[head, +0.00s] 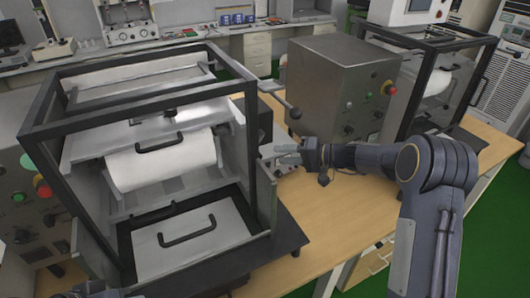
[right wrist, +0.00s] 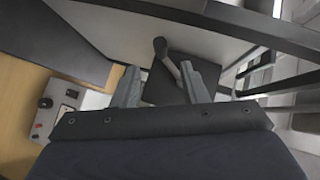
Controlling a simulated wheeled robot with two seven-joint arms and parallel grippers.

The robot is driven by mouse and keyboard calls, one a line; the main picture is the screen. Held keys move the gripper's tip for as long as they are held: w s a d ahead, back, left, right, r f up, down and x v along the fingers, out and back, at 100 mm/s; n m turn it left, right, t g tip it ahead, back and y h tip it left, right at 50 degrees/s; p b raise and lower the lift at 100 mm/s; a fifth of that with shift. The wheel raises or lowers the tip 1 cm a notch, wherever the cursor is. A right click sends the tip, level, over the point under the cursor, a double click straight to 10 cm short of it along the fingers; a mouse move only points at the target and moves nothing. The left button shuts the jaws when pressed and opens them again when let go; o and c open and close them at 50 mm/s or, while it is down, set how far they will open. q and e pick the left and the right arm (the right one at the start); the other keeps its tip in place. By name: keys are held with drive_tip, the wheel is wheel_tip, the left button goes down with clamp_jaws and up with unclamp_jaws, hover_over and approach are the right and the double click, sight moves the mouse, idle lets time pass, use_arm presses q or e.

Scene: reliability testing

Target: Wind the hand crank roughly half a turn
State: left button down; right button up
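The hand crank shows in the head view as a thin lever ending in a dark knob (head: 295,113), at the right side of the black-framed machine (head: 250,130). In the right wrist view a crank handle with a dark rounded end (right wrist: 160,47) lies just beyond and between the fingertips, in front of a dark square plate. My right gripper (head: 284,154) is a little below the knob in the head view. Its fingers (right wrist: 161,70) stand apart with nothing clasped; whether they touch the crank cannot be told. My left gripper is not visible.
A grey metal box (head: 340,90) with buttons stands just behind and right of my right gripper. A second black-framed machine (head: 440,70) is at the far right. The wooden tabletop (head: 325,215) in front of my right arm is clear. A small switch box (right wrist: 58,108) shows at left in the wrist view.

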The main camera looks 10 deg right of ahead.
sight(261, 156)
drive_tip(key=p+x, duration=0.2)
drive_tip(key=x, duration=0.5)
drive_tip(key=shift+s, duration=0.1)
clamp_jaws()
drive_tip(key=m+y+b, duration=0.1)
drive_tip(key=b, duration=0.3)
drive_tip(key=a+m+y+b, duration=0.1)
drive_tip(key=b, duration=0.4)
drive_tip(key=shift+s+t+b, duration=0.2)
drive_tip(key=shift+t+b, duration=0.1)
drive_tip(key=shift+r+m+y+b, duration=0.3)
drive_tip(key=shift+y+b, duration=0.1)
drive_tip(key=shift+b, duration=0.15)
drive_tip(key=shift+a+r, duration=0.1)
drive_tip(key=shift+r, duration=0.05)
